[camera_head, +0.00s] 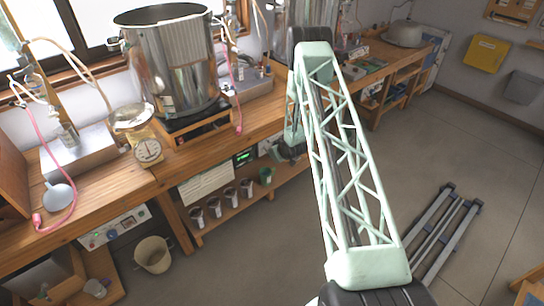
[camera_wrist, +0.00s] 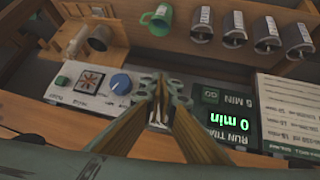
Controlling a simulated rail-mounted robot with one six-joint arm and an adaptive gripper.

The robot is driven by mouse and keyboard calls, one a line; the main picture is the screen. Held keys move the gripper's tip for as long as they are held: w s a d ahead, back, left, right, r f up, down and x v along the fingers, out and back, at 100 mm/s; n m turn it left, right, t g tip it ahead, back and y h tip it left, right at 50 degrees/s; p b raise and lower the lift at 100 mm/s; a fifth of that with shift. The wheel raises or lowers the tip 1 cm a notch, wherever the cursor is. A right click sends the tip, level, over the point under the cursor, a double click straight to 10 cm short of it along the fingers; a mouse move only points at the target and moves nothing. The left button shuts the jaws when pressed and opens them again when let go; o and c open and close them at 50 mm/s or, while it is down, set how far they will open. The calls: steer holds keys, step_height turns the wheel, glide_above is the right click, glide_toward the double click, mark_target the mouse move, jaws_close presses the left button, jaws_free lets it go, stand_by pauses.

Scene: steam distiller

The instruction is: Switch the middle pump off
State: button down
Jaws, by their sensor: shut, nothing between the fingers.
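A pump control box (camera_wrist: 92,82) shows upside down in the wrist view. I cannot tell whether the fingertips touch anything. In the head view the green timer display (camera_head: 245,157) shows under the bench, left of my gripper (camera_head: 288,150); my arm hides most of the box behind it.
A similar control box (camera_head: 115,228) stands under the bench at left. Several labelled metal cups (camera_head: 213,207) and a green mug (camera_head: 266,176) stand on the lower shelf. A paper sheet (camera_head: 207,183) hangs beside the timer.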

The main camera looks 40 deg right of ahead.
steer(key=shift+r, duration=0.3)
steer(key=shift+s, duration=0.1)
stand_by(0.3)
steer(key=s+a+r, duration=0.1)
steer(key=s+r, duration=0.1)
steer(key=s, duration=1.1)
steer(key=shift+s+a+r, duration=0.25)
steer(key=shift+r, duration=0.15)
steer(key=shift+r, duration=0.1)
